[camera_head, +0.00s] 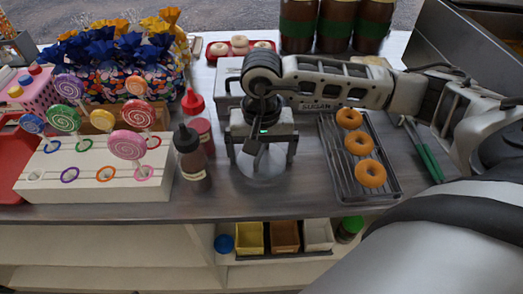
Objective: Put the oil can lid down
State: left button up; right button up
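My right gripper (262,155) is over the middle of the counter, pointing down, with its two fingers spread wide. A pale grey round disc (262,174), which looks like the oil can lid, is right below and between the fingers. A small dark part shows above the disc, partly hidden by the gripper. I cannot tell whether the disc touches the counter. A grey metal box (225,75) stands behind the gripper, mostly hidden; I cannot tell if it is the oil can. My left gripper is not in view.
A dark sauce bottle (190,160) and red bottles (202,135) stand close left of the gripper. A rack (378,186) with three doughnuts lies to the right, and green-handled tongs (430,160) beyond it. A lollipop stand (100,187) is at left. The front counter strip is clear.

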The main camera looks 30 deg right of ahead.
notch_tip(320, 180, up, 12)
jog(key=shift+r+b, duration=0.2)
jog(key=shift+b, duration=0.15)
dwell(0.5)
